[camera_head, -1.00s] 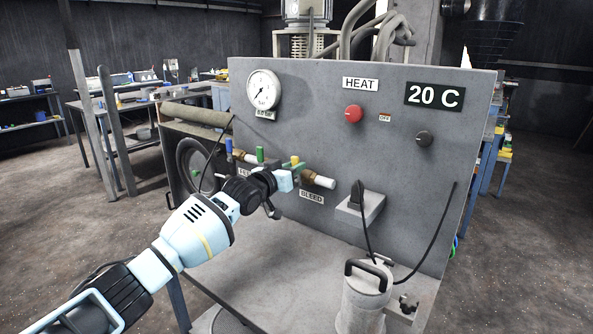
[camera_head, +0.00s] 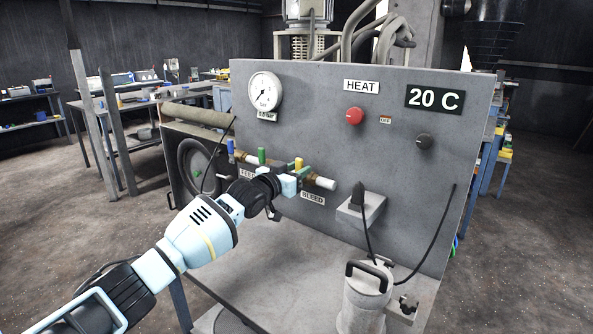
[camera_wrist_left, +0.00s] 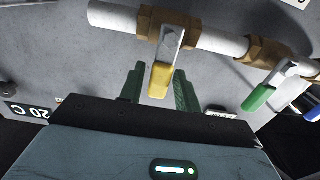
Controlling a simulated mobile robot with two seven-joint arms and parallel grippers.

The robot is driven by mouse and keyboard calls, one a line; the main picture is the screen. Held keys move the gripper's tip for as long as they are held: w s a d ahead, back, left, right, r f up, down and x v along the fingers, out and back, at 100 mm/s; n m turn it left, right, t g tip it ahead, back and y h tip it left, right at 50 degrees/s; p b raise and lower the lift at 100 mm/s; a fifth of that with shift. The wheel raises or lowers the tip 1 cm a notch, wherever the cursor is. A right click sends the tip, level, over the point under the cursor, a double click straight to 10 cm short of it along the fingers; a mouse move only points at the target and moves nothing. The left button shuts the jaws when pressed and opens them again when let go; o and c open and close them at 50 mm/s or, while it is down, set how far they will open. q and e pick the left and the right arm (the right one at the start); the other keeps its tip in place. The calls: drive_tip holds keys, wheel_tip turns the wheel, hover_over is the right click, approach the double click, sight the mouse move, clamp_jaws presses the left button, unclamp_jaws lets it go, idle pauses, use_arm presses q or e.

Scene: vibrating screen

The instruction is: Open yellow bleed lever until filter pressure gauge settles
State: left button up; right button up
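The yellow bleed lever (camera_head: 298,163) sits on the pipe on the grey panel, above the BLEED label (camera_head: 313,198). In the left wrist view the yellow lever (camera_wrist_left: 161,76) points toward my left gripper (camera_wrist_left: 158,88), crosswise to the white pipe. The gripper's two green fingers stand apart, one on each side of the lever, with gaps showing. In the head view my left gripper (camera_head: 300,173) is at the lever, its fingers partly hidden. The round pressure gauge (camera_head: 265,91) has a display beneath it that appears to read 0.0 bar. My right gripper is out of view.
A green lever (camera_head: 262,156) and a blue lever (camera_head: 230,147) are on the same pipe, left of the yellow one. A socket box with a black plug (camera_head: 358,199) and a grey canister (camera_head: 364,300) stand to the right. The panel holds a red HEAT knob (camera_head: 354,115).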

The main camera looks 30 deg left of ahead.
use_arm(q)
drive_tip(key=shift+o, duration=0.8)
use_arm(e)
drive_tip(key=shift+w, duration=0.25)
use_arm(q)
drive_tip(key=shift+s, duration=0.1)
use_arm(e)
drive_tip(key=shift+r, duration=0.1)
use_arm(q)
drive_tip(key=shift+s, duration=0.6)
drive_tip(key=s, duration=0.6)
drive_tip(key=shift+s+a+p, duration=0.2)
drive_tip(key=shift+a+p, duration=0.1)
drive_tip(key=shift+p, duration=0.05)
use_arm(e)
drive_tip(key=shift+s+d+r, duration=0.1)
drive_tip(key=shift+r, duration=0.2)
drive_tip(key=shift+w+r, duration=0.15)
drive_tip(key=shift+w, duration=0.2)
